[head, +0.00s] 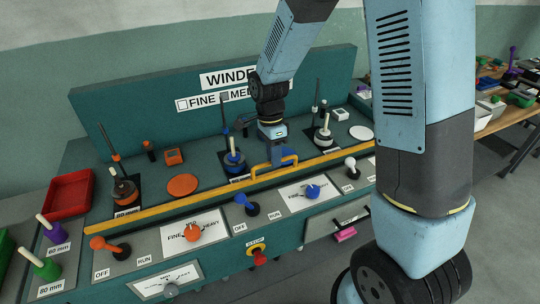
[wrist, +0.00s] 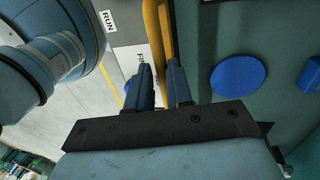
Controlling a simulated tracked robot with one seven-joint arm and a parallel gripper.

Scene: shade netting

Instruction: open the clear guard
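A yellow bar (head: 190,203) runs along the bench front and looks like the edge of the clear guard. The clear pane itself is hard to make out. A yellow handle (head: 264,172) stands out near the bar's middle. My gripper (head: 284,156) is at this handle. In the wrist view its two blue fingers (wrist: 160,82) sit close together on either side of the yellow handle (wrist: 166,35), which fills the narrow gap between them. The fingertips' contact is partly hidden.
Behind the bar are spindles and an orange disc (head: 183,185). Below it are an orange lever (head: 104,244), an orange knob (head: 193,232), a blue lever (head: 245,204) and a blue knob (head: 313,191). A red tray (head: 68,194) stands at left.

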